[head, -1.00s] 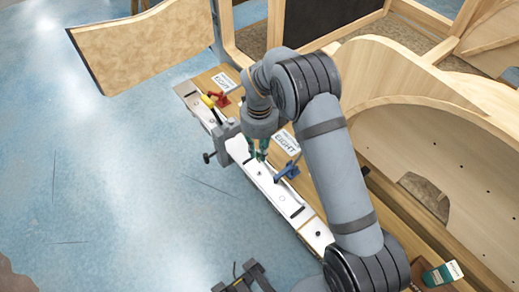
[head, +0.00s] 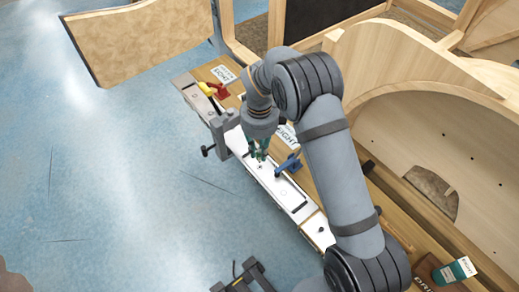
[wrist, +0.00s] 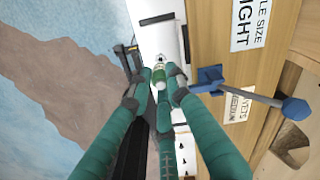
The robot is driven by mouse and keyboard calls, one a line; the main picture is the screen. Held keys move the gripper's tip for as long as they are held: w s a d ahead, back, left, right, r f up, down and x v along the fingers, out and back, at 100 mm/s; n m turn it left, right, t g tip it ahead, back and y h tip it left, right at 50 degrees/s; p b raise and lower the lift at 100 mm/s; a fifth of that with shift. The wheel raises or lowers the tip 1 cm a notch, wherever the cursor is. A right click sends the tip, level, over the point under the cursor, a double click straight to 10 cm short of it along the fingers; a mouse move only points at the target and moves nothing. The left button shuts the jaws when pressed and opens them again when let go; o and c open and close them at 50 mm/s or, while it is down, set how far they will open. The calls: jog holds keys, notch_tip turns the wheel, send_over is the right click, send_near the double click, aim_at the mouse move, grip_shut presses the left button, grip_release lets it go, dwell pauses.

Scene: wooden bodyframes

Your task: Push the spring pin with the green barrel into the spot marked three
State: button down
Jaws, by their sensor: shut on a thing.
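My gripper (head: 259,155) is over the long white fixture strip (head: 292,206) in the head view. In the wrist view its teal fingers (wrist: 158,82) are shut on the spring pin with the green barrel (wrist: 159,74). The pin's light metal end shows beyond the fingertips, over the white strip (wrist: 153,10). I cannot tell whether its tip touches the strip or sits in a hole. Round marks or holes lie along the strip; I cannot read any number three.
A blue clamp (head: 288,166) stands close to my gripper's right; its handle reaches right in the wrist view (wrist: 262,95). A grey clamp (head: 221,133) and a red clamp (head: 218,91) with a yellow part stand farther along. Printed cards lie on the wood.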

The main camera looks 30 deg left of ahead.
aim_at(260, 152)
jog(key=shift+f+b, duration=0.4)
jog(key=shift+f, duration=0.35)
jog(key=shift+b, duration=0.8)
dwell(1.2)
jog(key=shift+f+b, duration=1.75)
jog(key=shift+b, duration=0.15)
jog(key=c, duration=1.6)
grip_release()
jog(key=shift+o, duration=0.3)
notch_tip(260, 152, up, 12)
jog(key=shift+r, duration=0.1)
